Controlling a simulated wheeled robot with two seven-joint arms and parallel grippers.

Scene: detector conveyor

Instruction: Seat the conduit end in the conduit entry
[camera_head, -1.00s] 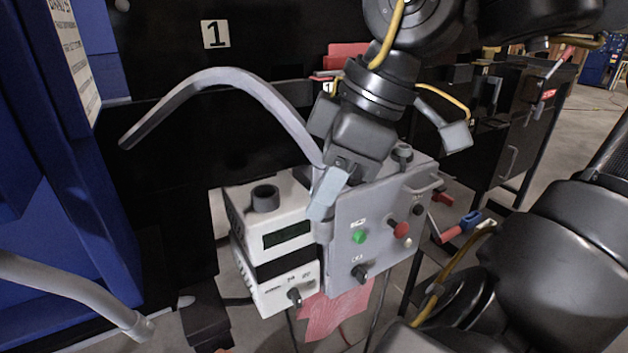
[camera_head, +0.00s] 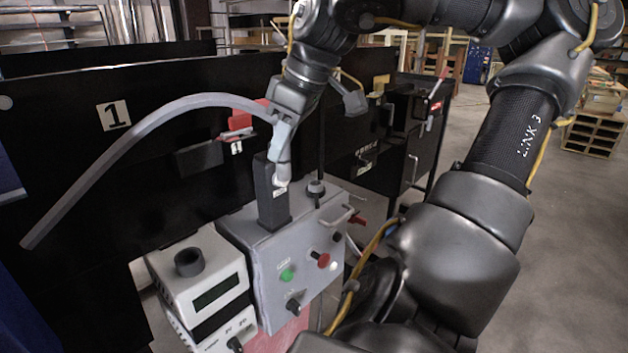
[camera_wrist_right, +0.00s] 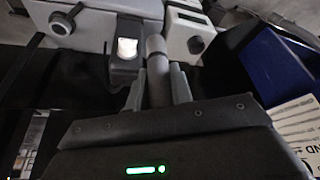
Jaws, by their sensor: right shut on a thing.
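The conduit is a long, bent grey tube (camera_head: 128,135) in the head view, arching down to the left. My right gripper (camera_head: 282,182) is shut on it near its right end, above the grey control box. In the wrist view the tube (camera_wrist_right: 157,90) runs between the fingers of the right gripper (camera_wrist_right: 157,82), its thicker end beyond them beside a black upright block. A dark round collar (camera_head: 188,262) on the white instrument looks like the conduit entry; it also shows in the wrist view (camera_wrist_right: 196,45). The conduit end appears apart from it. My left gripper is out of view.
The grey control box (camera_head: 262,262) carries buttons, a handle and the black upright block (camera_head: 268,200), which stands close to my right gripper. The white instrument (camera_head: 215,290) stands left of it. A black panel marked 1 (camera_head: 70,150) rises behind.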

